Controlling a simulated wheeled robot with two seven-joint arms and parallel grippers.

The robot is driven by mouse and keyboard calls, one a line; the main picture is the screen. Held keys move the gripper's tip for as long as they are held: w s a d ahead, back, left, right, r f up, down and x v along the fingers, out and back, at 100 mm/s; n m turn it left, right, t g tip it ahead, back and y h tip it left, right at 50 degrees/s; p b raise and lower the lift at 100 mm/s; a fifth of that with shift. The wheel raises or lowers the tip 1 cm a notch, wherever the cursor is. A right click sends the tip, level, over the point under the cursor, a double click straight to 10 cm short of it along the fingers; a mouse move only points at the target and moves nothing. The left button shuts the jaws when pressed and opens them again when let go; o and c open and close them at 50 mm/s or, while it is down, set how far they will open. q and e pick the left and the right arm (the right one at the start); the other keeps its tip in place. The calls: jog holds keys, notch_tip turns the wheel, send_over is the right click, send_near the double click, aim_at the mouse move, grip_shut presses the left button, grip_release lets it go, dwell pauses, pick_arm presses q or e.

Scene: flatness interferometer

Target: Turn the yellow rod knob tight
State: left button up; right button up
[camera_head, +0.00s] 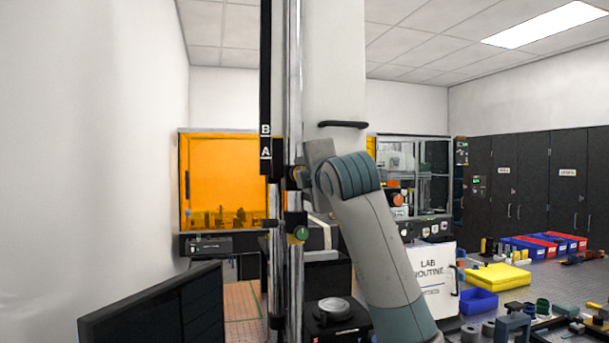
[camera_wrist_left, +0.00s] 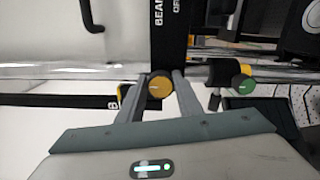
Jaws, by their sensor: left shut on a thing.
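The yellow rod knob (camera_wrist_left: 160,87) is a round knob with a pale mark on its face, in the left wrist view. The two grey fingers of my left gripper (camera_wrist_left: 158,93) are on either side of it, shut on it. In the head view my left gripper (camera_head: 304,177) is at the upright chrome rod (camera_head: 295,80) and hides most or all of the yellow knob. A green knob (camera_head: 301,234) on a black clamp sits lower on the rod. It also shows in the left wrist view (camera_wrist_left: 243,84). My right gripper is not in view.
A black scale bar (camera_head: 265,70) lettered B and A stands beside the rod. A dark monitor (camera_head: 155,312) is at lower left. An orange-windowed enclosure (camera_head: 222,180) is behind. The right bench holds a yellow box (camera_head: 497,277), blue and red bins (camera_head: 540,245) and small parts.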

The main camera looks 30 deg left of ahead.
pick_arm(q)
jog(key=shift+f, duration=0.15)
jog(key=o, duration=1)
jog(key=shift+o, duration=0.2)
jog(key=shift+s, duration=0.1)
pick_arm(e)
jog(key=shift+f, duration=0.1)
pick_arm(q)
jog(key=b+v, duration=0.6)
jog(key=v, duration=1.1)
jog(key=shift+s, duration=0.2)
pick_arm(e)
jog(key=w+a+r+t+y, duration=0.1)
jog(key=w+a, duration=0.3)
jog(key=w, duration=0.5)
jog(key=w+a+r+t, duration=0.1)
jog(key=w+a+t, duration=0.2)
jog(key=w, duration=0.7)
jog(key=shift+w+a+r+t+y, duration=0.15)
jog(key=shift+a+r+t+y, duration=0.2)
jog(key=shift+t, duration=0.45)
pick_arm(q)
jog(key=shift+d, duration=0.1)
